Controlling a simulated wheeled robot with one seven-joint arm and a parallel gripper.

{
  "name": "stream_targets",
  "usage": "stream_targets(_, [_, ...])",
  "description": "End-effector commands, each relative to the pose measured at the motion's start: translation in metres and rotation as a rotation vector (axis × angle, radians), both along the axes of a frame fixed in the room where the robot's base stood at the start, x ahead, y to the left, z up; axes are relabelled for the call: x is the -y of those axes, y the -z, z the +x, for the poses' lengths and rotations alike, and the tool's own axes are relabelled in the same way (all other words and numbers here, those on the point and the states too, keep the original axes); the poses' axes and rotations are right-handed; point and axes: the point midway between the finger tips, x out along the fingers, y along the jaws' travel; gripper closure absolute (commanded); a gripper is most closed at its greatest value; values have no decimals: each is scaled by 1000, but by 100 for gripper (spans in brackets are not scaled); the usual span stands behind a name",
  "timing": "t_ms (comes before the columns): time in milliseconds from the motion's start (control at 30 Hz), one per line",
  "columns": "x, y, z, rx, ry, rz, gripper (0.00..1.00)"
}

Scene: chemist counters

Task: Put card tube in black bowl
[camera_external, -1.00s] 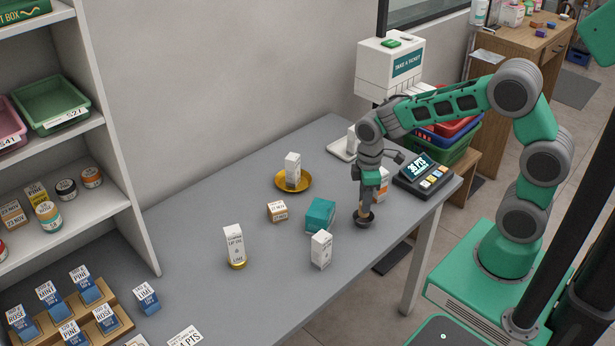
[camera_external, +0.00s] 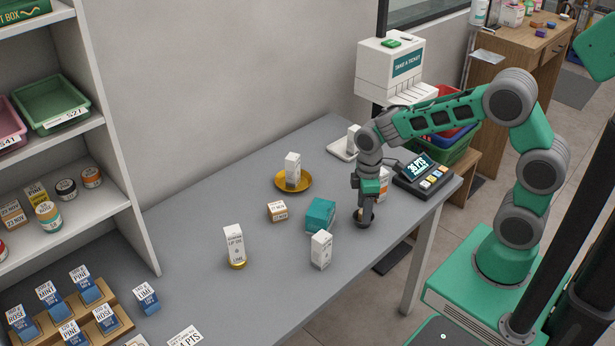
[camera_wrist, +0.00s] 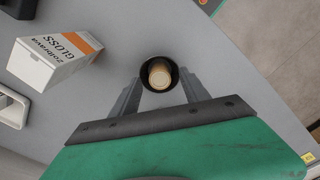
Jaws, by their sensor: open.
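The card tube (camera_wrist: 159,76) is a short tan cylinder. In the wrist view it stands inside the small black bowl (camera_wrist: 146,68), with its round end facing up towards the camera. My gripper (camera_wrist: 157,97) is open, with one finger on each side of the bowl's near edge. In the outside view my gripper (camera_external: 366,210) is low over the black bowl (camera_external: 364,221) near the table's right edge. The tube is mostly hidden behind the fingers there. I cannot tell whether the fingers touch the tube or bowl.
A white and orange GLOSS box (camera_wrist: 52,55) stands close to the bowl. A teal box (camera_external: 320,215) and a white carton (camera_external: 321,250) stand left of my gripper. A scale (camera_external: 424,174) sits behind it. The grey table (camera_external: 190,245) is clear between items.

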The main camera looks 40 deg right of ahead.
Motion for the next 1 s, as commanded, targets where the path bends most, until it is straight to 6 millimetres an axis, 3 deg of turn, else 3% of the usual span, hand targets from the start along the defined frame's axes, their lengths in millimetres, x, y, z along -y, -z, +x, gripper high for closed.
stream_targets(433, [0,-2,0,0,0,0,46])
stream_targets(833, [0,-68,0,1,0,0,46])
stream_targets(1000, [0,-71,0,0,0,0,46])
